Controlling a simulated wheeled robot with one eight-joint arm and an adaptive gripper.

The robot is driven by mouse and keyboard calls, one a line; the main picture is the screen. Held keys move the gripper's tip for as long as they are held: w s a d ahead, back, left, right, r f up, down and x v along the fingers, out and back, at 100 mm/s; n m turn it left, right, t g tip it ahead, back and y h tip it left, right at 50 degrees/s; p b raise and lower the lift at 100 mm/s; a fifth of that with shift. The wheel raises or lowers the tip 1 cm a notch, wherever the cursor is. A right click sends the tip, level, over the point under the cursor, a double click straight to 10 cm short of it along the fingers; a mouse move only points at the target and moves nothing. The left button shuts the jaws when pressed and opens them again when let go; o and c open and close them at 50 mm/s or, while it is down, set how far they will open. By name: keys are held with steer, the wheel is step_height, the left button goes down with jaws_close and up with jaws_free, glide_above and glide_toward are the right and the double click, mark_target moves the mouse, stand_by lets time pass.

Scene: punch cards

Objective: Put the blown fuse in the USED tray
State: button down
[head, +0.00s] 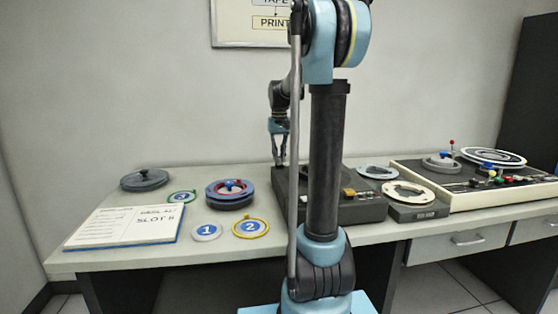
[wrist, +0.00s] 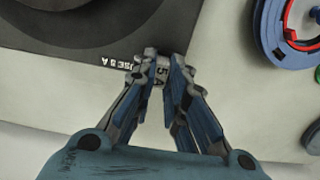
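A small grey fuse (wrist: 160,74) with dark "5 A" lettering sits at the edge of a dark console, beside white print that reads like "FUSE 5 A". My gripper (wrist: 158,70) has its fingertips on both sides of the fuse and appears closed on it. I cannot tell if the fuse is still seated in the console. In the head view my gripper (head: 279,158) points down at the back left of the dark console (head: 362,208), partly behind my arm, and the fuse is too small to see there. I cannot make out a tray marked USED.
On the desk (head: 140,256) at left lie a clipboard sheet (head: 120,225), a grey lid-like disc (head: 144,180), a blue-and-red reel (head: 230,192) and numbered tags (head: 250,228). A tape deck (head: 480,180) with reels stands at right. My arm hides the desk's middle.

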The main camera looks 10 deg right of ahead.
steer(key=shift+r, duration=3)
step_height(320, 180, up, 7)
